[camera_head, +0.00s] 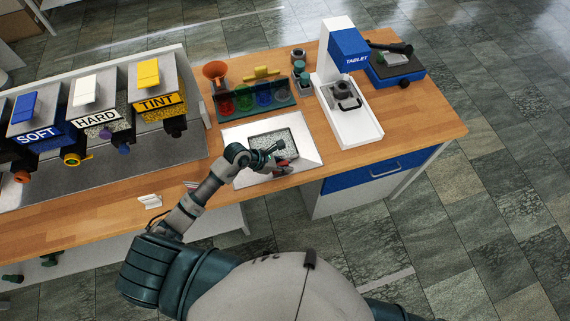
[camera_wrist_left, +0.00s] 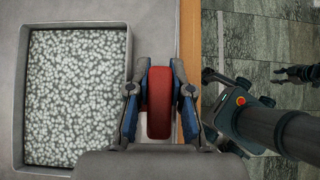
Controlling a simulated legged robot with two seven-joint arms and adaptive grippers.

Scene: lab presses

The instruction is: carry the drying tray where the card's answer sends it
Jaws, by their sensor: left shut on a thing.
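The drying tray (camera_head: 257,152) is a shallow grey tray filled with pale speckled granules, near the table's front edge in the head view. It fills the left of the left wrist view (camera_wrist_left: 20,100). My left gripper (camera_head: 277,156) is at its front side. In the left wrist view (camera_wrist_left: 158,85) its fingers are shut on the tray's red handle (camera_wrist_left: 158,105). A pale metal plate (camera_head: 308,150) lies under or below the tray; I cannot tell whether they touch. A small white item (camera_head: 149,200), perhaps the card, stands left of my left forearm; no writing is legible.
Hoppers marked SOFT (camera_head: 38,130), HARD (camera_head: 98,118) and TINT (camera_head: 160,98) stand left. A rack of coloured jars (camera_head: 256,100) is behind the tray. The TABLET press (camera_head: 347,120) and a blue-based device (camera_head: 395,72) stand right. A black claw-like part, perhaps my right gripper (camera_wrist_left: 296,73), shows over the floor.

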